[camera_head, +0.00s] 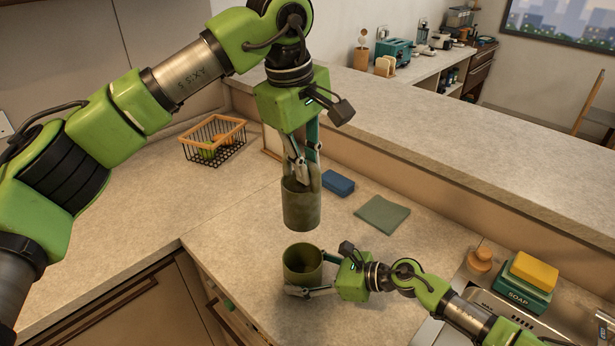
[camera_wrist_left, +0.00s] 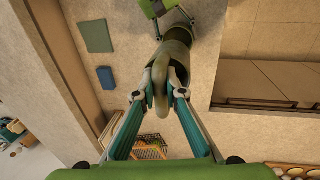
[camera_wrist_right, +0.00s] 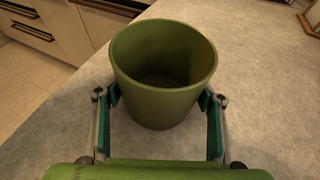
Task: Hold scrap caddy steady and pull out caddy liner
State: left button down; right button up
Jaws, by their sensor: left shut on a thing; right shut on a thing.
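The caddy liner (camera_head: 301,208) is a dark olive-green cylinder with a hoop handle, held upright in the air above the caddy and clear of it. My left gripper (camera_head: 301,175) is shut on its handle; the left wrist view shows the fingertips pinching the hoop (camera_wrist_left: 160,88). The scrap caddy (camera_head: 302,272) is a green round bin standing upright on the counter. My right gripper (camera_wrist_right: 160,98) is shut on it, with one finger on each side of its wall. The right wrist view shows the caddy (camera_wrist_right: 163,105) open and empty inside.
A wire basket (camera_head: 213,140) stands at the back left. A blue sponge (camera_head: 338,183) and a green cloth (camera_head: 382,214) lie behind the caddy. A soap box (camera_head: 516,292) with a yellow sponge (camera_head: 534,270) is at the right. The counter left of the caddy is clear.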

dwell(0.3)
jog(key=o, duration=1.6)
jog(key=shift+c, duration=0.2)
jog(key=shift+d, duration=0.1)
